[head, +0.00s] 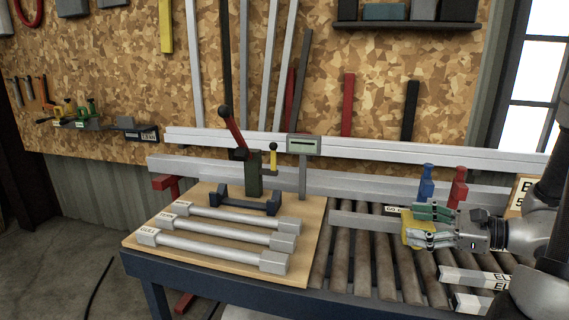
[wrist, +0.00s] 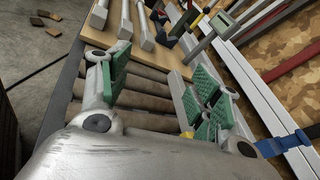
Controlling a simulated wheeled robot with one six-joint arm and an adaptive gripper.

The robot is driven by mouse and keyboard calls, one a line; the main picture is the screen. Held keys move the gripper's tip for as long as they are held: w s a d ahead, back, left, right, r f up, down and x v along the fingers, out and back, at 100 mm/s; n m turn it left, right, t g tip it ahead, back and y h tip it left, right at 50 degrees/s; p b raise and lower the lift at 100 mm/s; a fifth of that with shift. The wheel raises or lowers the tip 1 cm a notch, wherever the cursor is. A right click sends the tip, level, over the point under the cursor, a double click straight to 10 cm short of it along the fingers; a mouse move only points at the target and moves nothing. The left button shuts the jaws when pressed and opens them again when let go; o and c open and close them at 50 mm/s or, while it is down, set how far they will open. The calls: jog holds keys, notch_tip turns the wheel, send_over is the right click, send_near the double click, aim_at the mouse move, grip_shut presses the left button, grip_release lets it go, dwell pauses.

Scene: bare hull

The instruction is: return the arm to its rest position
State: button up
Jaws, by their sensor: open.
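My gripper (head: 428,226) is at the right of the head view, over the roller part of the bench, with green pads on its fingers. In the wrist view my gripper (wrist: 160,92) has its fingers wide apart, with only brown rollers (wrist: 140,102) showing between them. It is open and holds nothing. A yellow piece (head: 418,238) shows behind and between the fingers in the head view. Only a sliver of it shows by the right-hand finger in the wrist view. I cannot tell whether they touch.
A wooden board (head: 310,235) left of the rollers bears three pale bars (head: 215,252) and a dark stand with a red lever (head: 234,130). A blue clamp (head: 426,185) and a red clamp (head: 458,188) stand behind my gripper. Labelled bars (head: 470,277) lie at front right.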

jog(key=s+a+r+n+g+h, duration=0.1)
jog(key=s+a+n+g+h, duration=0.1)
jog(key=s+n+g, duration=0.3)
jog(key=s+a+r+n+g+h, duration=0.2)
jog(key=s+a+n+g, duration=0.15)
jog(key=s+n, duration=0.4)
jog(key=s+d+r+n+t+h, duration=0.2)
jog(key=d+r+n+t+h, duration=0.1)
jog(key=d+r+n+h, duration=0.5)
jog(key=shift+d+r+n+t+h, duration=0.15)
jog(key=shift+d+n+t+h, duration=0.2)
jog(key=shift+d+n+h, duration=0.15)
jog(key=shift+d, duration=0.15)
dwell(0.6)
